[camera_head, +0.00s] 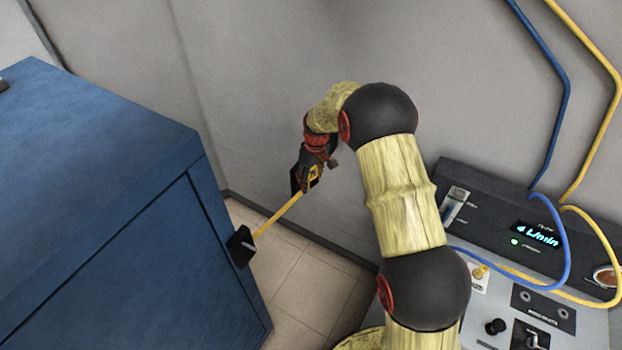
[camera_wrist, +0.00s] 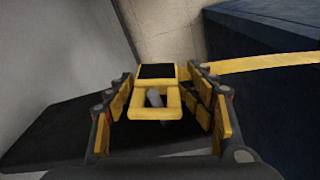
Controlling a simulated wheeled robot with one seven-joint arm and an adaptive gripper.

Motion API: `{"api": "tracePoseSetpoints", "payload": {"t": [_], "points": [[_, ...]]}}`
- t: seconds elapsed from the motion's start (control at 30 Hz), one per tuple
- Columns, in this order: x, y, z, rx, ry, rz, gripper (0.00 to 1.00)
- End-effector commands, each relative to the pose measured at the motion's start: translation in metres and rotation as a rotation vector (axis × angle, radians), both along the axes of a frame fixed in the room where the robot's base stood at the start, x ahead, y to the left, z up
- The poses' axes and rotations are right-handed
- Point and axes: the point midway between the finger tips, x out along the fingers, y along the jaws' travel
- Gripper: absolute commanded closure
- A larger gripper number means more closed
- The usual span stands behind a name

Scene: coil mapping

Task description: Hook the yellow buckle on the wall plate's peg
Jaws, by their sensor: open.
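The yellow buckle (camera_wrist: 143,113), a frame with a black patch at its top, sits between the fingers of my gripper (camera_wrist: 164,90). The fingers stand open on both sides, with gaps to the buckle. The grey peg (camera_wrist: 154,97) shows through the buckle's opening, and the buckle appears to be around it. The black wall plate (camera_wrist: 55,130) lies behind. In the head view, the buckle (camera_head: 314,172) is small and partly covered by my gripper (camera_head: 313,165), beside the wall plate (camera_head: 295,180). How deeply the peg sits is unclear.
A yellow strap (camera_head: 278,215) runs taut from the buckle to a black block (camera_head: 241,246) on the blue cabinet (camera_head: 100,190). A console (camera_head: 545,240) with cables stands at right. Tiled floor (camera_head: 310,265) shows between them.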

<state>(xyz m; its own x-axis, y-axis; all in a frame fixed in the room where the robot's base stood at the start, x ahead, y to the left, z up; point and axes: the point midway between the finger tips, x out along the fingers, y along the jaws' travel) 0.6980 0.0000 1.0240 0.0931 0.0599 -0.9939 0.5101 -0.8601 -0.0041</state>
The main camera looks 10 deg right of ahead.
Motion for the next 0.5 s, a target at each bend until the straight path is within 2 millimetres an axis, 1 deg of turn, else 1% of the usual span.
{"api": "tracePoseSetpoints", "payload": {"t": [0.03,0.27,0.37,0.47,0.5], "points": [[0.009,0.003,0.010,0.003,-0.025,-0.002,0.42],[0.011,0.003,0.013,0.003,-0.028,-0.002,0.42],[0.011,0.002,0.019,0.003,-0.031,-0.003,0.42],[0.010,0.002,0.031,0.004,-0.031,-0.003,0.42],[0.009,0.001,0.038,0.004,-0.031,-0.003,0.42]]}}
